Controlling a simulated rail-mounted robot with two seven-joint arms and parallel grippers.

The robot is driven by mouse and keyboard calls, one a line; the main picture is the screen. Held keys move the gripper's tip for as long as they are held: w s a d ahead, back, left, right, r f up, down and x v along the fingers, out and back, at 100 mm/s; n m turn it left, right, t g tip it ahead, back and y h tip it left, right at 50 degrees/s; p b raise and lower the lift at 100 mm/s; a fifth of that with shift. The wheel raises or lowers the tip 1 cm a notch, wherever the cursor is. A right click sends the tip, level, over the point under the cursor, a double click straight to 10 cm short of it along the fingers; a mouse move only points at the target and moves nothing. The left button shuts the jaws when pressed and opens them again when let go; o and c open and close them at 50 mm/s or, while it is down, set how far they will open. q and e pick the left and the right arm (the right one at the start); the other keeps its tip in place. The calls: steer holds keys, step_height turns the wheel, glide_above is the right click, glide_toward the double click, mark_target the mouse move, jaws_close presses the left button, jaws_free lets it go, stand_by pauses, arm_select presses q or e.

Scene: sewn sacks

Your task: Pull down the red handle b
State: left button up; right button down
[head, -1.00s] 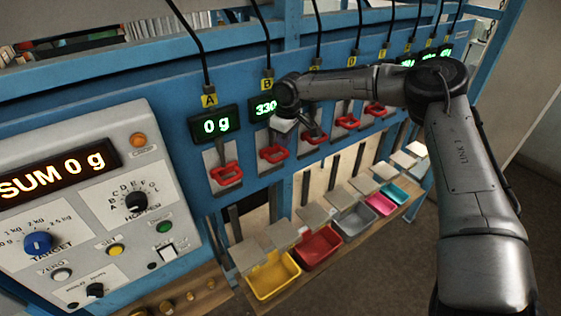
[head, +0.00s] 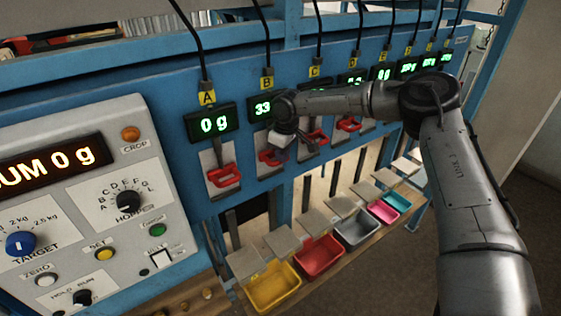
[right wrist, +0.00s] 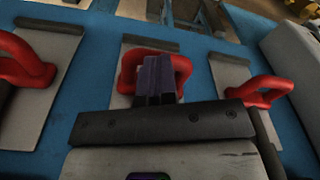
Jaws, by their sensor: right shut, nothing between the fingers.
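The red handle b (head: 268,158) is on its pale plate under the yellow B label, partly hidden behind my right gripper (head: 277,153). In the right wrist view, the handle b (right wrist: 183,68) is a red loop in the middle. The shut, empty fingers of my right gripper (right wrist: 157,66) overlap the loop in this view. I cannot tell whether they touch it or pass into it. My left gripper is not in view.
Red handle A (head: 224,176) is left of handle b, and red handle C (head: 316,138) is right, close to my right wrist. The control box (head: 90,190) stands at left. A yellow bin (head: 273,290) and a red bin (head: 318,259) sit below the hoppers.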

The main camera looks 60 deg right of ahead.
step_height(320, 180, down, 4)
steer(key=b, duration=0.2)
steer(key=shift+f+b, duration=0.25)
steer(key=shift+b, duration=0.15)
steer(key=shift+s+r+p, duration=0.1)
steer(key=shift+r+p, duration=0.1)
steer(key=shift+p, duration=0.1)
steer(key=s+p, duration=0.2)
steer(key=s, duration=0.1)
steer(key=shift+r+p, duration=0.3)
steer(key=shift+r, duration=0.05)
steer(key=shift+w, duration=0.1)
steer(key=shift+r, duration=0.1)
